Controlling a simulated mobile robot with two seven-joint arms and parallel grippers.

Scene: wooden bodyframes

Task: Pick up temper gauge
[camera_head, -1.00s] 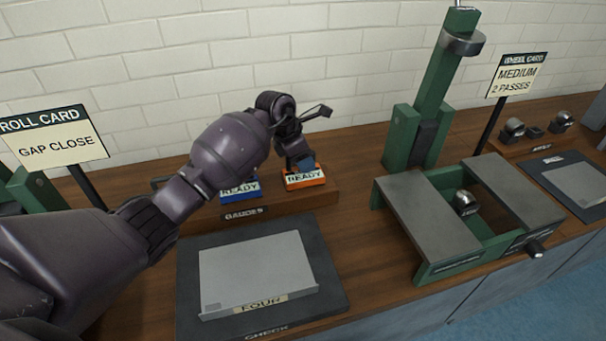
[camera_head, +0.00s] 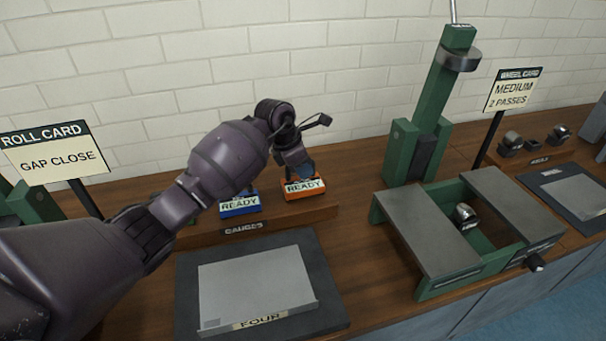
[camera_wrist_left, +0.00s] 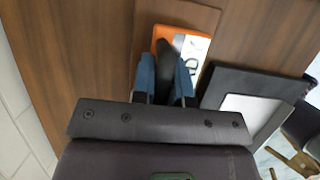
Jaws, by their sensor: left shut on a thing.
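Two small gauges labelled READY are at the wooden gauge rack: a blue one (camera_head: 239,204) and, to its right, an orange one (camera_head: 304,188). Neither label names the temper gauge. My left gripper (camera_head: 303,170) is above the orange gauge, pointing down. In the left wrist view its two blue fingers (camera_wrist_left: 166,80) are shut on a dark upright part of the orange gauge (camera_wrist_left: 160,31). I cannot tell whether the orange gauge is clear of the rack or still touching it. My right gripper is not in view.
A dark check pad (camera_head: 335,300) with a grey sheet plate (camera_head: 255,280) lies in front of the rack. A green machine (camera_head: 425,130) with grey plates stands to the right. Sign cards (camera_head: 58,150) stand at left and right. A brick wall is behind.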

